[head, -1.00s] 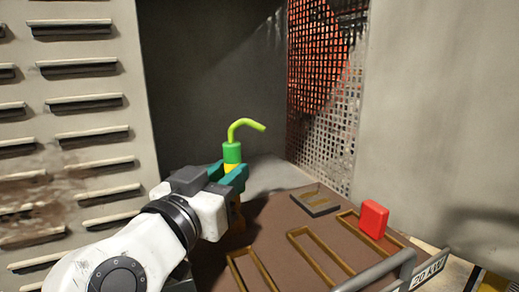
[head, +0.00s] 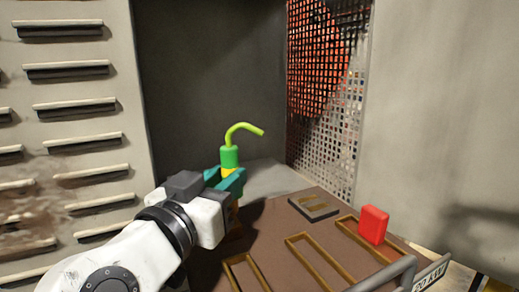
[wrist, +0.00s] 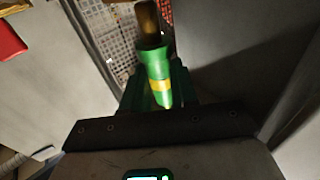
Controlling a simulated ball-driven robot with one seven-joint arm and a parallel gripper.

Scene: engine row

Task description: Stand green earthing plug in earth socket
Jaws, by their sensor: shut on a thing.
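The green earthing plug (head: 229,157) has a yellow band and a bent lime-green cable at its top. My gripper (head: 228,180) is shut around its body and holds it roughly upright at the left edge of the brown board. In the wrist view the plug (wrist: 153,62) sits between the green fingers, its brown-gold pin pointing to the top of the picture. A small dark grey frame with a brass inside (head: 314,208) lies on the board, right of the plug; it may be the earth socket, but I cannot tell. The plug is apart from it.
The brown board (head: 285,235) carries several brass-edged rectangular frames. A red block (head: 374,224) stands at the right one. A grey handle (head: 385,275) is at the front. A louvred panel (head: 70,120) is left, a mesh screen (head: 335,150) behind, a pale wall (head: 440,110) right.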

